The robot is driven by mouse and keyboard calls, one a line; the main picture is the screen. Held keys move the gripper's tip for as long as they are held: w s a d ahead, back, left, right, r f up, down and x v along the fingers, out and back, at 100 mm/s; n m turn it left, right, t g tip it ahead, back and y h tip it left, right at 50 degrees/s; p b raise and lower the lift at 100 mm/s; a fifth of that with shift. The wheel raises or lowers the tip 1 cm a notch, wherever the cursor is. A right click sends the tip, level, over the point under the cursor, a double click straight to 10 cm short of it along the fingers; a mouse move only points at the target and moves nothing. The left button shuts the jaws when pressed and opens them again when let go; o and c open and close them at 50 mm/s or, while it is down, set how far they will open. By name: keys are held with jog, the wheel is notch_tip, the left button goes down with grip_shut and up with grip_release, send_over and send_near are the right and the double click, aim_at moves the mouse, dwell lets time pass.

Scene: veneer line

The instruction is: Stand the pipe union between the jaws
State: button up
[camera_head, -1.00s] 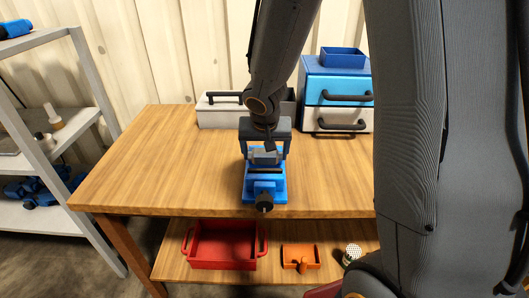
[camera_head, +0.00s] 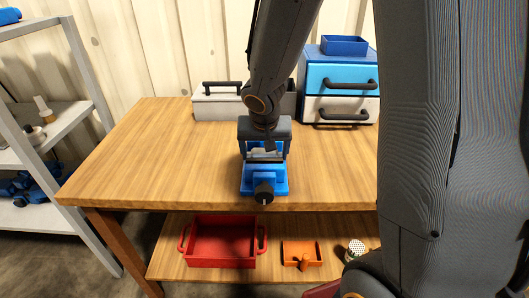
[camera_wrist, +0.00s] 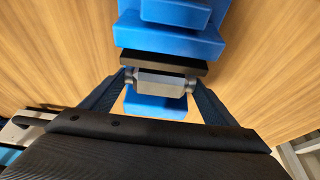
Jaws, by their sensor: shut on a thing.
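The blue vise (camera_head: 264,186) stands near the table's front edge, its black handle facing front. My gripper (camera_head: 265,158) is straight above its back part, fingers pointing down. In the wrist view, my gripper (camera_wrist: 160,86) is shut on a grey metal pipe union (camera_wrist: 160,84), with one finger on each end. The union lies close beside the vise's dark jaw plate (camera_wrist: 160,61), and blue vise body shows on both sides of it. I cannot tell whether it touches the vise or how deep it sits. In the head view my gripper mostly hides the union.
The wooden table (camera_head: 150,160) is clear to the left. A grey toolbox (camera_head: 215,105) and a blue-and-white drawer cabinet (camera_head: 340,95) stand at the back. A red tray (camera_head: 222,262) and an orange holder (camera_head: 301,262) sit on the lower shelf. A grey rack (camera_head: 75,85) stands left.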

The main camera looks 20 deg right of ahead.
dwell(0.7)
jog(key=o, duration=1.3)
jog(key=shift+o, duration=0.2)
jog(key=shift+s, duration=0.1)
